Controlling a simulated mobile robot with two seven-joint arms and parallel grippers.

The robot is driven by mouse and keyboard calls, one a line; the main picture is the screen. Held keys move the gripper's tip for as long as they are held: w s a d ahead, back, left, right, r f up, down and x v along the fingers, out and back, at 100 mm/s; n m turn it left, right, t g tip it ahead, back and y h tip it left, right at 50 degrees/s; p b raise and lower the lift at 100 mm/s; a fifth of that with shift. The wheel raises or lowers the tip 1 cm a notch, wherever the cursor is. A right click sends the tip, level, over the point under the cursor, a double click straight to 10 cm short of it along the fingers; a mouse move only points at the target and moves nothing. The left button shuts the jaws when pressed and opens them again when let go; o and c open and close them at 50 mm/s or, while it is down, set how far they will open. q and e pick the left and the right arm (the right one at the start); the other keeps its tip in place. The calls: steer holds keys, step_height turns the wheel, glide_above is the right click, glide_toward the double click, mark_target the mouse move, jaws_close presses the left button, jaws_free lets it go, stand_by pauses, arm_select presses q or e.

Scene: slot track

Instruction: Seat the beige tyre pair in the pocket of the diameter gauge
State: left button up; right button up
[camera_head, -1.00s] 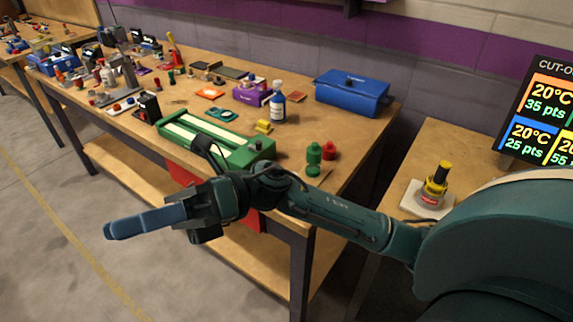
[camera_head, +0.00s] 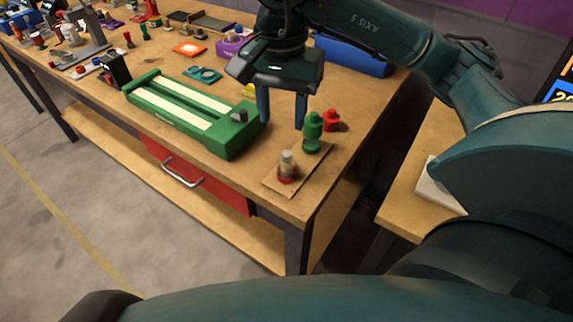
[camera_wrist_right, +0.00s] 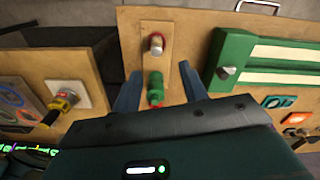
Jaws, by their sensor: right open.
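My right gripper (camera_head: 281,118) hangs over the near right part of the bench, fingers pointing down, open and empty. It also shows in the right wrist view (camera_wrist_right: 160,72). A small pale-topped piece with a red base (camera_head: 287,166) stands upright on a tan board at the bench's near corner, in front of the gripper; it also shows in the right wrist view (camera_wrist_right: 156,43). I cannot tell whether it is the beige tyre pair. A teal plate with round openings (camera_head: 203,74) lies farther back; I cannot tell whether it is the diameter gauge. My left gripper is not in view.
A green stacked piece (camera_head: 312,132) and a red one (camera_head: 331,121) stand just right of the gripper. A green track block with pale strips (camera_head: 190,112) lies to the left. A blue box (camera_head: 352,55) is partly hidden behind my arm.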

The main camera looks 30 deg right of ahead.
mark_target(287, 153)
step_height(287, 153, down, 3)
steer(key=shift+f, duration=0.1)
steer(key=f, duration=0.4)
steer(key=shift+s+d, duration=0.3)
steer(key=shift+d, duration=0.05)
steer(key=shift+f, duration=0.6)
steer(key=shift+c, duration=0.4)
jaws_close()
